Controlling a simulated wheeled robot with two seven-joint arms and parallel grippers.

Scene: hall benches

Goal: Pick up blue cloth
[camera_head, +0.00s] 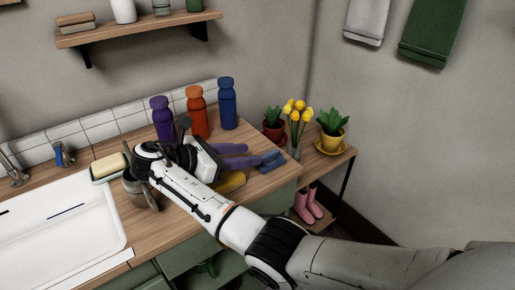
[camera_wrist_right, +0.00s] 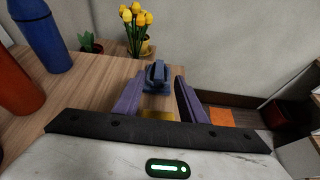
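The blue cloth (camera_head: 271,160) lies bunched on the wooden counter near its right end. In the right wrist view the blue cloth (camera_wrist_right: 157,76) rises to a small peak, straight ahead of the fingers. My right gripper (camera_head: 252,155) reaches low over the counter from the left of the cloth. Its two purple fingers are spread apart, and in the right wrist view the right gripper (camera_wrist_right: 159,80) has the cloth in line with the gap at its fingertips. I cannot tell whether the fingers touch it. My left gripper is not in view.
Purple (camera_head: 162,118), orange (camera_head: 197,112) and blue (camera_head: 227,103) bottles stand behind my right gripper. A yellow item (camera_head: 230,182) lies beside it. A white sink (camera_head: 60,220) is at left. Potted plants and yellow flowers (camera_head: 294,110) stand on a lower shelf (camera_head: 325,163) beyond the counter's right edge.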

